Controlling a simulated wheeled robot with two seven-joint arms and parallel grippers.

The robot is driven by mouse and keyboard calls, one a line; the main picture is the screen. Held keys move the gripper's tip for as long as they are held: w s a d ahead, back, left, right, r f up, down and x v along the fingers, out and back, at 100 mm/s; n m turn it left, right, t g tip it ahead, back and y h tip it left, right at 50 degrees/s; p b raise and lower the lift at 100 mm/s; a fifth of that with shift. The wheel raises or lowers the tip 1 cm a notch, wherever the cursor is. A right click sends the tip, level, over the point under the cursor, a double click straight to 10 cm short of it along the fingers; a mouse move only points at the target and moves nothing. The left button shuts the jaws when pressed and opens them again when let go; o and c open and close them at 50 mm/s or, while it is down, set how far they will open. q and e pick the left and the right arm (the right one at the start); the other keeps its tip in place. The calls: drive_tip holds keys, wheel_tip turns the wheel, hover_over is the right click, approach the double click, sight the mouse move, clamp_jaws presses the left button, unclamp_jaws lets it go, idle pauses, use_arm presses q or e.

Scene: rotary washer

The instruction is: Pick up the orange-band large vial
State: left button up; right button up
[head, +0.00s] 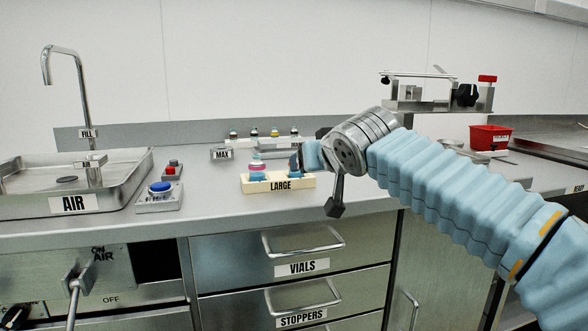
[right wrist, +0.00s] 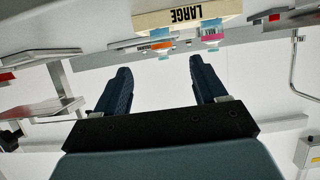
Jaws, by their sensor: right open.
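The cream rack marked LARGE (head: 248,186) stands on the steel counter and appears upside down at the top of the right wrist view (right wrist: 190,15). The orange-band large vial (right wrist: 156,45) is in the rack, beside the pink-band vial (right wrist: 212,33). In the head view the pink-band vial (head: 257,168) shows at the rack's left end, while my right gripper hides the orange-band one. My right gripper (head: 297,163) is at the rack's right end. In its wrist view the open fingers (right wrist: 158,68) are empty, with the orange-band vial ahead between their tips. My left gripper is not in view.
A MAX block (head: 221,153) and a row of small vials (head: 262,134) stand behind the rack. A red bin (head: 490,137) is at the right. Counter in front of the rack is clear.

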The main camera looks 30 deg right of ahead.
drive_tip(key=x, duration=0.6)
drive_tip(key=shift+w, duration=0.1)
drive_tip(key=x, duration=0.1)
drive_tip(key=p+x, duration=0.1)
drive_tip(key=x, duration=0.3)
drive_tip(key=shift+w+d+r, duration=0.1)
drive_tip(key=shift+w+r, duration=0.1)
drive_tip(key=shift+w, duration=0.15)
drive_tip(key=c, duration=1.2)
